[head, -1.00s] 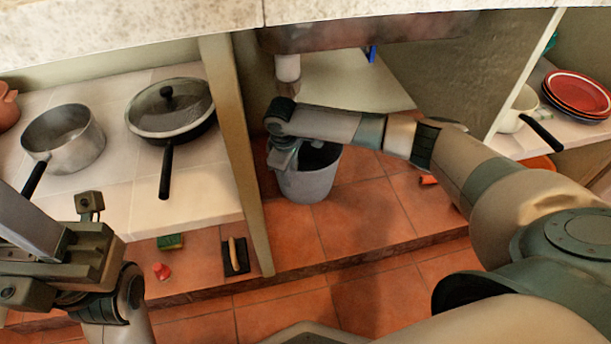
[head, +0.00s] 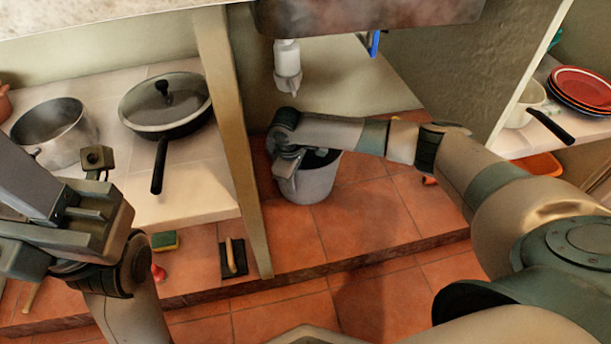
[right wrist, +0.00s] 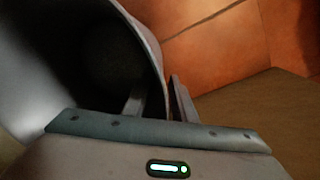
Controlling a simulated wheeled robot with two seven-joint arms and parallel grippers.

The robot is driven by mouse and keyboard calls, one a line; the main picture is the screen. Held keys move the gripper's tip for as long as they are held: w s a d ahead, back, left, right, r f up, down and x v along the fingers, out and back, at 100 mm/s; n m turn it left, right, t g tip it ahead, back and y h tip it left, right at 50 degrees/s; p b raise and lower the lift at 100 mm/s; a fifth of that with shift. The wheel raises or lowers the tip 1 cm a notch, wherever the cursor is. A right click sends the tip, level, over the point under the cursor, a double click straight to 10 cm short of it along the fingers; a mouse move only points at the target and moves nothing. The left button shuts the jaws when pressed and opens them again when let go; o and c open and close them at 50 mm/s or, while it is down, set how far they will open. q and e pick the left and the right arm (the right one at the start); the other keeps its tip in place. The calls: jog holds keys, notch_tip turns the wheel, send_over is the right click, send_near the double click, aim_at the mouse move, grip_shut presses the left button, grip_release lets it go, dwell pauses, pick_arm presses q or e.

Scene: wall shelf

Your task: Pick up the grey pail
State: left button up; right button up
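The grey pail (head: 313,183) stands upright on the tiled floor of the middle bay, below the sink pipe. My right gripper (head: 287,174) points down at the pail's left rim and hides part of it. In the right wrist view the pail (right wrist: 150,40) shows its dark inside. Its rim passes between the two fingers of my right gripper (right wrist: 160,100), one inside the pail and one outside. A gap shows between the inner finger and the wall, so the gripper looks open. My left gripper (head: 70,215) is at the far left, away from the pail; its finger opening is unclear.
A wooden upright (head: 232,140) stands close left of the pail. A lidded pan (head: 165,105) and a metal pot (head: 55,132) sit on the left shelf. A white sink pipe (head: 288,65) hangs above my right gripper. Red plates (head: 582,87) stand on the right shelf.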

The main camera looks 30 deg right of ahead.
jog(key=shift+c, duration=0.7)
grip_shut()
dwell(0.8)
